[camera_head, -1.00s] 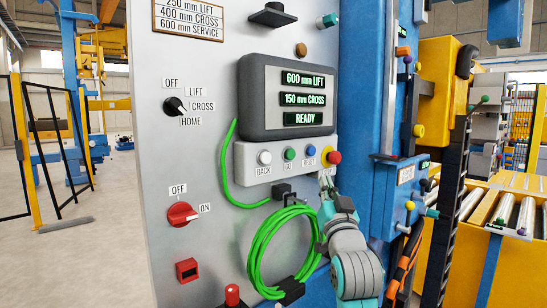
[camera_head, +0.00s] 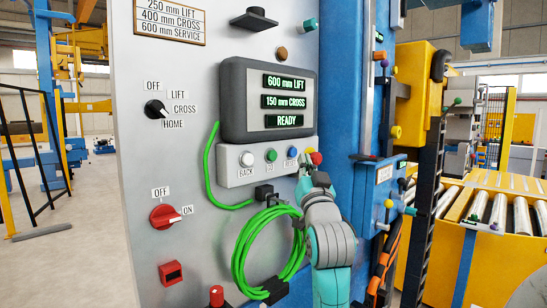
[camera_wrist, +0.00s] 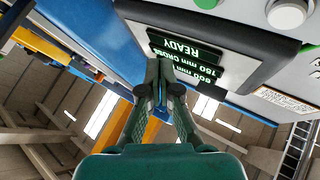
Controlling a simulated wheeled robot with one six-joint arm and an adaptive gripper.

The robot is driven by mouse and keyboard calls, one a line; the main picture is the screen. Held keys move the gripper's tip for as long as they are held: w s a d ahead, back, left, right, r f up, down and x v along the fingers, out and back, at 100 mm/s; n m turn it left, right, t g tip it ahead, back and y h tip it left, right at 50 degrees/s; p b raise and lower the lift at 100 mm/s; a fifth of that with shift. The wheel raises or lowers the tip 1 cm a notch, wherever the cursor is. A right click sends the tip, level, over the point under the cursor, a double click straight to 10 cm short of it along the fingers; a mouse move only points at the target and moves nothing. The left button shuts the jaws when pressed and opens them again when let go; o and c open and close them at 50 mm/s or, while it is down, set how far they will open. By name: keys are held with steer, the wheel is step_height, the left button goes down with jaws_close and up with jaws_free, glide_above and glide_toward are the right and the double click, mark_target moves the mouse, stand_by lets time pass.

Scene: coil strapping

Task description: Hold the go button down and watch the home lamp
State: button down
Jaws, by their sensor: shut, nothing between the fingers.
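The green go button (camera_head: 271,155) sits on the grey button box (camera_head: 232,176) under the display, between the white BACK button (camera_head: 247,159) and a blue button (camera_head: 293,152). My gripper (camera_head: 305,176) is shut and empty in front of the box's right end, right of and below the go button and apart from it. In the wrist view my fingers (camera_wrist: 165,66) are together before the upside-down display (camera_wrist: 190,60); the white button (camera_wrist: 287,14) shows there too. No lamp labelled home is readable; a dull brown round piece (camera_head: 281,54) sits above the display.
A red button (camera_head: 315,158) is just above my gripper. A green cable coil (camera_head: 262,245) hangs below the box. The selector knob (camera_head: 155,109) points between CROSS and HOME. A red switch (camera_head: 165,216) is at ON. The display reads READY.

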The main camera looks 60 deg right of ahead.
mark_target(273, 155)
steer(key=w+d, duration=0.1)
steer(key=w, duration=0.6)
steer(key=shift+d, duration=0.35)
steer(key=shift+w, duration=0.2)
stand_by(1.0)
steer(key=shift+w, duration=0.25)
